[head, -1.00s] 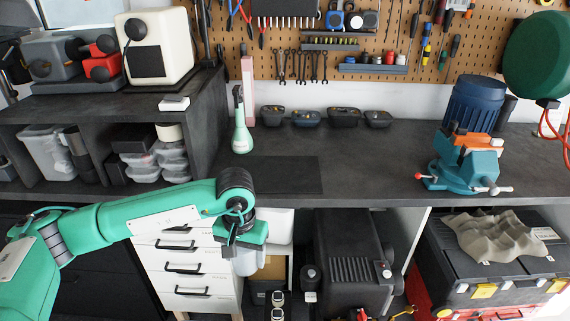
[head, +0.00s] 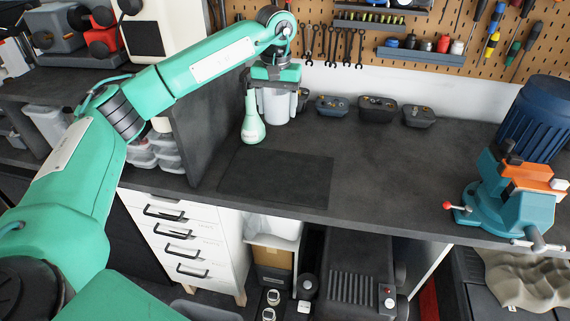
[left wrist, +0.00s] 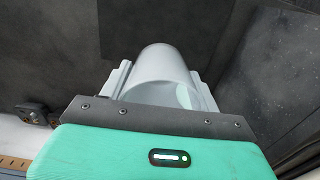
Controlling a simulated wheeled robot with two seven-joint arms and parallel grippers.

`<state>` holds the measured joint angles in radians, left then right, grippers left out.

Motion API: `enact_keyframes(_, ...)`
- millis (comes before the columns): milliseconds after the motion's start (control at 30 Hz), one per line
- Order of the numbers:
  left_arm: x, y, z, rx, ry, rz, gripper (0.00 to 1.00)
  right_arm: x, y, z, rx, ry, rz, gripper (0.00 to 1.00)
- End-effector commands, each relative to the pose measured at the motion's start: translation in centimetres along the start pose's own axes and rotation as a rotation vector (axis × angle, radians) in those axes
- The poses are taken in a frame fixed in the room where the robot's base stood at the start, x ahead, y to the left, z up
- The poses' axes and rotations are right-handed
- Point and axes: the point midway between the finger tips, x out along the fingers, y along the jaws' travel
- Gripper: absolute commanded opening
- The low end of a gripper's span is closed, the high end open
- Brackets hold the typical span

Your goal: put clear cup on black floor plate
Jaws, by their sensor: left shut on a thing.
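The clear cup (head: 277,106), pale and translucent, is in my left gripper (head: 276,98), above the back of the workbench in the head view. The fingers are shut on its sides. In the left wrist view the cup (left wrist: 162,66) shows between the two fingers, with its open mouth towards the camera. The black floor plate (head: 285,181) is a thin dark rectangle lying flat on the bench near its front edge. It is bare, and the cup is behind it in the head view. My right gripper is not in view.
A green and white bottle (head: 253,124) stands just left of the cup, close to it. Small dark bins (head: 376,108) line the back wall. A teal vise (head: 508,200) stands at the right. The bench (head: 400,165) between plate and vise is clear.

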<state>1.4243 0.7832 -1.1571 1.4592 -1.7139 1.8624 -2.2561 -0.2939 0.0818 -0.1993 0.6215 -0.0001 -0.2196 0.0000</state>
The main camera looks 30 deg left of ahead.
Motion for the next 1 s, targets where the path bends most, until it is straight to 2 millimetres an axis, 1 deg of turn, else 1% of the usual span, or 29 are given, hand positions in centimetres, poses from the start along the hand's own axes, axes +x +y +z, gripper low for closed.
enact_keyframes(67, 1.1, -0.1, 0.0, -0.001, -0.004, -0.003, 0.40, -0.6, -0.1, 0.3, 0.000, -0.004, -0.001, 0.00)
enact_keyframes(167, 3.5, -0.1, 0.1, 0.000, -0.008, -0.004, 0.40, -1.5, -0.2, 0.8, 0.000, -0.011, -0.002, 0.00)
enact_keyframes(300, 7.2, -0.1, 0.1, 0.000, -0.006, -0.003, 0.40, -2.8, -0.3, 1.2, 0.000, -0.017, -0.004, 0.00)
enact_keyframes(400, 9.9, -0.1, 0.1, -0.001, -0.007, -0.003, 0.40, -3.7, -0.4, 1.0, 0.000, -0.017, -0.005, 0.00)
enact_keyframes(533, 12.9, -0.1, 0.1, -0.002, -0.005, -0.002, 0.40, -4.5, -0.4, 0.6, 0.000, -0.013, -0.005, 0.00)
enact_keyframes(633, 14.4, -0.1, 0.1, -0.001, -0.003, -0.001, 0.40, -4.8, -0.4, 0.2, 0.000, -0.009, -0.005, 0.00)
enact_keyframes(867, 16.1, -0.1, 0.1, 0.000, -0.002, -0.002, 0.40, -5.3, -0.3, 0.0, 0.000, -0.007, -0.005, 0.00)
enact_keyframes(1000, 18.1, -0.1, 0.1, -0.002, -0.005, -0.002, 0.40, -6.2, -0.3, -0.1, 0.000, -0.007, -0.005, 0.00)
